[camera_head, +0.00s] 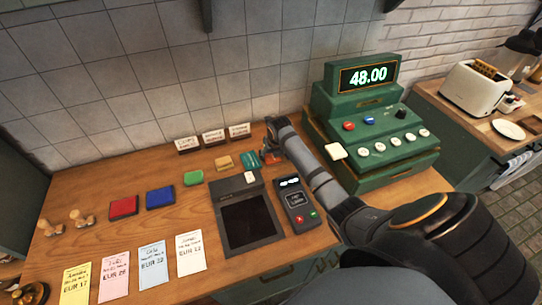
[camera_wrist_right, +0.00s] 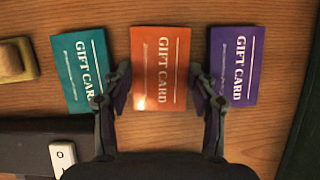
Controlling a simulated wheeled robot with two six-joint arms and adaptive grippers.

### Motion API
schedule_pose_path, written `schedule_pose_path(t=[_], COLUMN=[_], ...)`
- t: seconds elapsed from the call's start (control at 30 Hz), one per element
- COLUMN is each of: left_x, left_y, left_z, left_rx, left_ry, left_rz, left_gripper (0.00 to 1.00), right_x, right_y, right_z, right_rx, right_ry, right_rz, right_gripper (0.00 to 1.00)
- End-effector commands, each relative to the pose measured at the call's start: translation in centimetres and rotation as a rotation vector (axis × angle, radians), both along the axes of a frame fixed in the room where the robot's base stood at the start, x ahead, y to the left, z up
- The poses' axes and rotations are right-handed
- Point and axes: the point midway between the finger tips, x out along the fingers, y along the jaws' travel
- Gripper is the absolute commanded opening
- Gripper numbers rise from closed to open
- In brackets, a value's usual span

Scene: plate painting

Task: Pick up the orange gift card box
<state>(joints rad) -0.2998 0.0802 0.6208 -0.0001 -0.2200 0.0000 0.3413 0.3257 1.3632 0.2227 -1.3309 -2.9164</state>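The orange gift card box (camera_wrist_right: 160,68) lies flat on the wooden counter in the middle of the right wrist view, between a teal gift card box (camera_wrist_right: 84,68) and a purple one (camera_wrist_right: 235,62). My right gripper (camera_wrist_right: 160,82) is open, with one fingertip on each side of the orange box and a narrow gap showing at each side. In the head view my right gripper (camera_head: 272,143) reaches to the back of the counter. The teal box (camera_head: 249,160) shows beside it; the orange box is mostly covered and the purple one hidden. My left gripper is out of view.
A green cash register (camera_head: 367,120) reading 48.00 stands right of my right arm. A dark scale-like device (camera_head: 247,222) and a card terminal (camera_head: 296,202) lie in front. Small signs (camera_head: 213,136) stand behind. Coloured pads and price slips lie left.

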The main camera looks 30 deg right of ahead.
Motion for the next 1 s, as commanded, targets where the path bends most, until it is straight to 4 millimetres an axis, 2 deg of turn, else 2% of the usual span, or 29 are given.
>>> schedule_pose_path(t=[0.03, 0.1, 0.37, 0.47, 0.73, 0.87, 1.0], left_x=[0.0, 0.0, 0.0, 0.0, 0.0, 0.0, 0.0], left_y=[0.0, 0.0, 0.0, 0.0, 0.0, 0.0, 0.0], left_z=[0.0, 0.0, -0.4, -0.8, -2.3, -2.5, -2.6], left_rx=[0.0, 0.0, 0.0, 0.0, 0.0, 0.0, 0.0], left_ry=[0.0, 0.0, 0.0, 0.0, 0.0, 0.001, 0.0], left_rz=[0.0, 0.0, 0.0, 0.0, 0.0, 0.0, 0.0], left_gripper=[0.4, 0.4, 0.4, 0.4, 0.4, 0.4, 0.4], right_x=[0.0, 0.0, 0.0, 0.1, 0.1, 0.1, 0.0], right_y=[0.0, 0.0, 0.0, -0.1, 0.0, 0.0, 0.0], right_z=[-0.1, 0.0, 0.4, 2.1, 8.3, 10.0, 10.5], right_rx=[0.0, 0.0, -0.001, -0.002, -0.001, 0.0, 0.0], right_ry=[0.001, 0.001, -0.002, -0.005, -0.005, -0.002, 0.001], right_rz=[0.0, 0.0, 0.0, 0.001, 0.0, 0.0, 0.0], right_gripper=[0.41, 0.34, 0.34, 0.34, 0.34, 0.34, 0.34])
